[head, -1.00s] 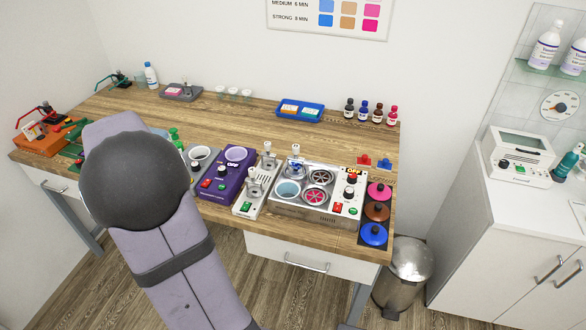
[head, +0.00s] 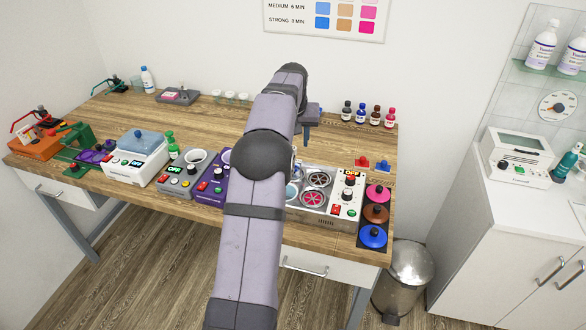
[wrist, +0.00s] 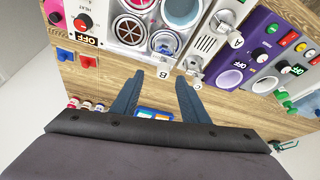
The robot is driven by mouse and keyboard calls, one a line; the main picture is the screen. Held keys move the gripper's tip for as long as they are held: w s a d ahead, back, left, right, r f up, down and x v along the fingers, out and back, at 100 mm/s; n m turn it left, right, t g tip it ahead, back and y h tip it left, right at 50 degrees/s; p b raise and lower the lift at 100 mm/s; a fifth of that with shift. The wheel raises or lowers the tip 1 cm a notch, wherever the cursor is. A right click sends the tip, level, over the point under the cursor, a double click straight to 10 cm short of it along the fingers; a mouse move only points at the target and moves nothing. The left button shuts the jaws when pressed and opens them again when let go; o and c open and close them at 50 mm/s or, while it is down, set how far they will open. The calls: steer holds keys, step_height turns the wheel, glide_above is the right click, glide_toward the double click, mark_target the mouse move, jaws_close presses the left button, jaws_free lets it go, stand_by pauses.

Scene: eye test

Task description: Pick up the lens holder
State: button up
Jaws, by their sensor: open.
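My gripper (wrist: 159,78) is open and empty in the wrist view, its two dark blue fingers apart over bare wood. In the head view my gripper (head: 308,132) is partly hidden by my arm, above the table. A further metal piece (wrist: 165,42) sits over a bath in the steel unit. I cannot tell for certain which is the lens holder. My arm hides the stand in the head view.
The steel bath unit (head: 318,212) with round grilles is beside the stand; a purple heated unit (wrist: 247,55) is on its other side. Red (head: 362,162) and blue (head: 382,164) clips lie near the table's right edge. Dye bottles (head: 362,113) stand behind. Bare wood (head: 220,125) is left of my arm.

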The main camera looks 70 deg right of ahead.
steer(key=shift+w+p+x, duration=0.2)
steer(key=shift+p+x, duration=0.75)
steer(key=shift+x, duration=0.45)
steer(key=shift+w+p+x, duration=0.15)
steer(key=shift+p+x, duration=0.75)
steer(key=shift+x, duration=0.55)
steer(key=shift+d+f, duration=0.3)
steer(key=shift+f, duration=0.2)
jaws_close()
